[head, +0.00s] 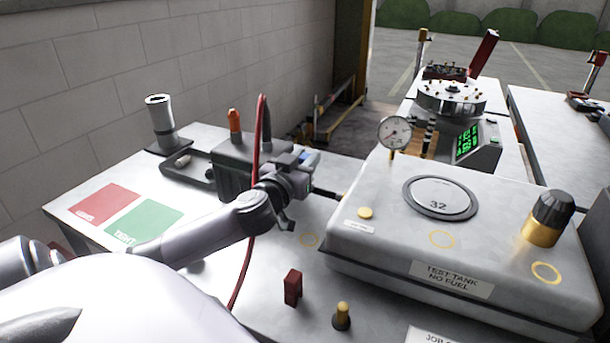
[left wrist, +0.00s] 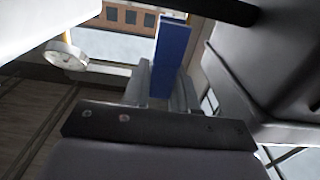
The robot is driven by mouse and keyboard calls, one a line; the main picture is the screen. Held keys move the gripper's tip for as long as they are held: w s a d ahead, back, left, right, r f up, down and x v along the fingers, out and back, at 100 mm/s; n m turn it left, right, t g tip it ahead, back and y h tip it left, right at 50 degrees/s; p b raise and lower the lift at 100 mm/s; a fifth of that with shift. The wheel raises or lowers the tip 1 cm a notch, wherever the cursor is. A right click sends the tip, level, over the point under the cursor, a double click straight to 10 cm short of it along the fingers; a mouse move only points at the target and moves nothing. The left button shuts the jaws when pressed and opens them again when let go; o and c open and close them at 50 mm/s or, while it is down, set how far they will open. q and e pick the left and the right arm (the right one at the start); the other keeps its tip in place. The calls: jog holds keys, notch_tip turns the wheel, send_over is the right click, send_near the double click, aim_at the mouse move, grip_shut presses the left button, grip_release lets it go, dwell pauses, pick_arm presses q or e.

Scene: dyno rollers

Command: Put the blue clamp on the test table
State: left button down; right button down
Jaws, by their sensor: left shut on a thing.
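The blue clamp (head: 311,159) shows as a small blue piece at the end of my left arm in the head view. In the left wrist view the blue clamp (left wrist: 173,45) is a flat blue bar standing up between the grey fingers. My left gripper (head: 304,172) is shut on it, above the light grey table (head: 262,290) and left of the test tank (head: 400,235). The fingers also show in the left wrist view (left wrist: 160,85). The lower part of the clamp is hidden by the fingers. My right gripper is not in view.
A dark box (head: 236,163) with an orange-topped part stands behind my left gripper, near a red hose (head: 241,275). A red block (head: 292,287) and a brass-topped peg (head: 342,316) stand in front. Red (head: 103,204) and green (head: 146,222) patches lie clear at left.

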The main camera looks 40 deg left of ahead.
pick_arm(q)
notch_tip(320, 180, down, 3)
jog(key=shift+f, duration=0.2)
jog(key=c, duration=0.9)
grip_release()
jog(key=shift+f, duration=0.15)
